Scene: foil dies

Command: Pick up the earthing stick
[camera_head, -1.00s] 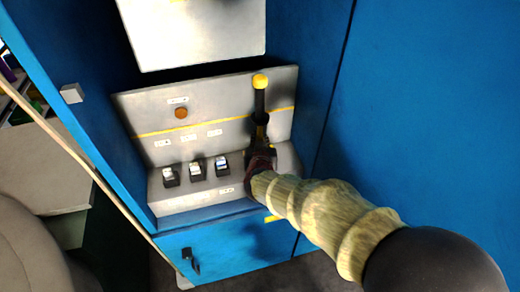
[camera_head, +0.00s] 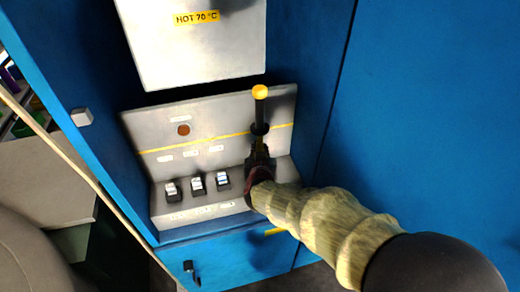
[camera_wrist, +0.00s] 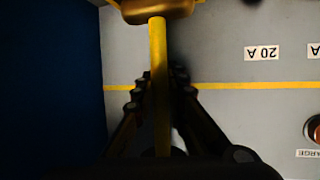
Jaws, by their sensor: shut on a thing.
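The earthing stick (camera_head: 260,112) has a black handle with a yellow cap and a dark collar, and stands nearly upright at the right of the grey panel in the head view. My gripper (camera_head: 260,150) is shut around it below the collar. In the wrist view the stick shows as a yellow shaft (camera_wrist: 158,65) with a broad brownish-yellow part at the top edge, between my dark fingers (camera_wrist: 160,95). The stick's lower end is hidden by my gripper, so I cannot tell whether it touches its support.
The blue cabinet (camera_head: 420,100) encloses the grey panel (camera_head: 225,115), which has an orange button (camera_head: 183,129) and several switches (camera_head: 197,184). A plate labelled "HOT 70 °C" (camera_head: 190,55) hangs above. The cabinet wall is close on the right.

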